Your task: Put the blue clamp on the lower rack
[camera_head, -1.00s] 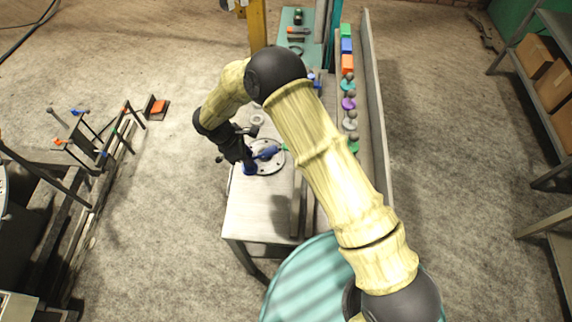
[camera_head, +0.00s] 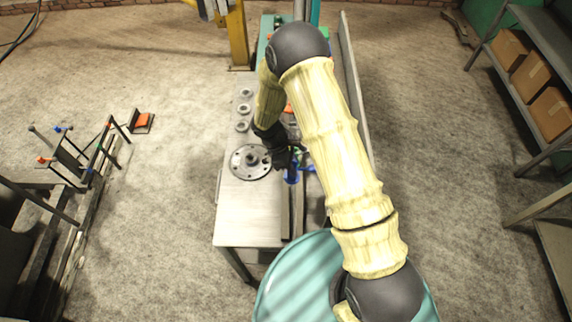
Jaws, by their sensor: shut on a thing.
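The blue clamp (camera_head: 291,178) is in my gripper (camera_head: 290,163), just right of the round bolted flange on the workbench. The dark jaws are shut on it and partly hide it; the arm covers part of the area to its right. I cannot tell whether the clamp touches the bench. At the left, a dark rack (camera_head: 84,163) of bars and rails carries several small clamps with blue, orange and green parts. I cannot tell for sure which of its rails is the lower one.
The grey flange (camera_head: 250,162) lies on the bench (camera_head: 248,215), with several rings (camera_head: 242,126) behind it. An orange piece (camera_head: 143,121) lies on a dark plate on the floor. Open floor separates bench and rack. A teal drum (camera_head: 285,285) stands in front; shelves with boxes (camera_head: 530,76) stand right.

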